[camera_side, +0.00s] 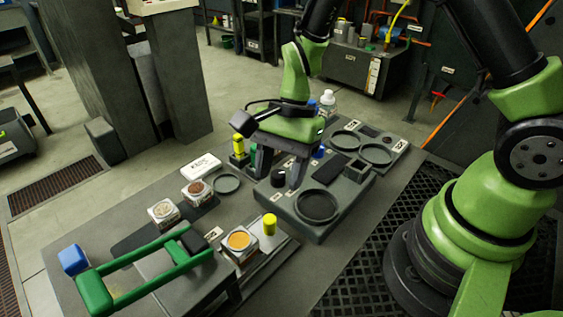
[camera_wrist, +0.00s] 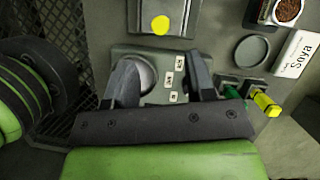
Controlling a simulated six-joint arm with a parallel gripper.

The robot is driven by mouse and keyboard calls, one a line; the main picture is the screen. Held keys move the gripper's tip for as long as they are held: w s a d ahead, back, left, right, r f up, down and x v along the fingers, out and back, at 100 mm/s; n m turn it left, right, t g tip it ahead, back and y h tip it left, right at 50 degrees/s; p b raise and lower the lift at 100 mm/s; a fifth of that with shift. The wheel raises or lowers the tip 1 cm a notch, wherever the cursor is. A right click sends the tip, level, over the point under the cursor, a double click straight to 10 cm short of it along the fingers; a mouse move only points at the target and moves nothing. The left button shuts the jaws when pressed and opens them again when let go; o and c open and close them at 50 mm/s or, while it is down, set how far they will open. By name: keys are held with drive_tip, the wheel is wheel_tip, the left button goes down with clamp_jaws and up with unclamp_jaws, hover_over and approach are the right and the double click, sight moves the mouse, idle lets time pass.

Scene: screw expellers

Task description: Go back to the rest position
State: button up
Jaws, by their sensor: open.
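My gripper (camera_side: 287,180) is over the grey control panel (camera_side: 330,232), with its fingers pointing down, spread apart. In the wrist view, my gripper (camera_wrist: 162,65) has nothing held between its fingers. The white labels on the panel (camera_wrist: 119,50) show between the fingers.
Jars of grain (camera_side: 163,213) and a Soya card (camera_wrist: 297,54) stand on the table. A yellow cylinder (camera_side: 269,223) stands beside the orange-filled jar (camera_side: 239,242). A green handle (camera_side: 140,258) is at the front left.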

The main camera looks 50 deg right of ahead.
drive_tip(key=shift+d+r, duration=0.2)
drive_tip(key=shift+r, duration=0.3)
wheel_tip(320, 180, up, 12)
drive_tip(key=s+d+n+t, duration=0.2)
drive_tip(key=s+n+t, duration=0.1)
drive_tip(key=n, duration=0.2)
drive_tip(key=s+d+r+n+t+h, duration=0.2)
drive_tip(key=s+r+n+t, duration=0.3)
drive_tip(key=s, duration=0.4)
wheel_tip(320, 180, up, 2)
drive_tip(key=shift+s+d+r+n, duration=0.3)
drive_tip(key=shift+d+n, duration=0.2)
drive_tip(key=shift+d, duration=0.3)
